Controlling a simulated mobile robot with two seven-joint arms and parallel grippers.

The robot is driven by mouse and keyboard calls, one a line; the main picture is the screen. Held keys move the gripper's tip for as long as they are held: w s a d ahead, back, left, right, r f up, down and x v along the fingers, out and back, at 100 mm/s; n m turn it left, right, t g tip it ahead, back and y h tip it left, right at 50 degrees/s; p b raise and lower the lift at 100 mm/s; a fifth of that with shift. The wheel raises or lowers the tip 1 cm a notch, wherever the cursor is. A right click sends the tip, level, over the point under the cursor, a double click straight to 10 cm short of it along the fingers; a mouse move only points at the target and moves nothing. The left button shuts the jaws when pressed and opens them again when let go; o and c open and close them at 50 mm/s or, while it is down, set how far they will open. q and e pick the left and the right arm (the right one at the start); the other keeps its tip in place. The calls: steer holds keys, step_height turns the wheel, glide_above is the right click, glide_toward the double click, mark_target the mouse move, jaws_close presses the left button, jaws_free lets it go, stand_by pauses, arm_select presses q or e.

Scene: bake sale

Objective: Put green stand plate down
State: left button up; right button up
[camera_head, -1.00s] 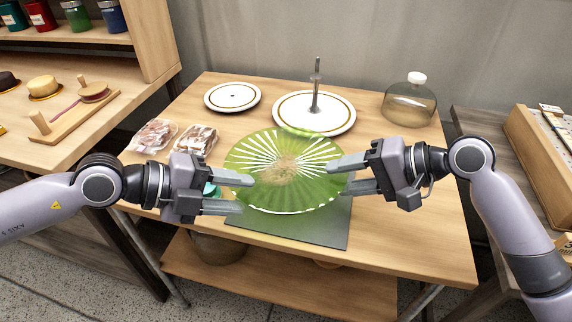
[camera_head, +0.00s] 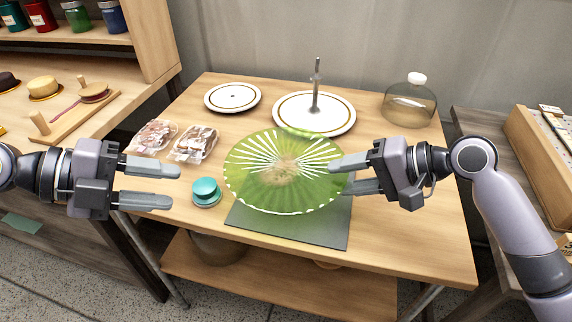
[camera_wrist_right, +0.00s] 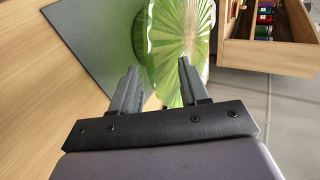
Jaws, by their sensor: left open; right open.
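The green stand plate (camera_head: 270,190) is a translucent green glass plate with a fluted, pale-edged rim. In the head view it stands over the dark grey mat (camera_head: 325,228) on the wooden table. My right gripper (camera_head: 340,176) is open, with its fingers at the plate's right rim. In the right wrist view the plate (camera_wrist_right: 185,30) shows beyond the open right fingers (camera_wrist_right: 158,92), its rim reaching between them; contact cannot be told. My left gripper (camera_head: 174,187) is open and empty, well left of the plate. The plate's underside is mostly hidden.
A teal round item (camera_head: 205,190) sits left of the plate, between it and my left gripper. Wrapped packages (camera_head: 194,144) lie behind it. A small white plate (camera_head: 232,97), a large white plate with a rod (camera_head: 290,122) and a glass dome (camera_head: 408,106) stand at the back.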

steer(key=v, duration=1.1)
steer(key=shift+s+d+r, duration=0.15)
steer(key=shift+d+r, duration=0.05)
steer(key=shift+d, duration=0.1)
steer(key=shift+a, duration=0.1)
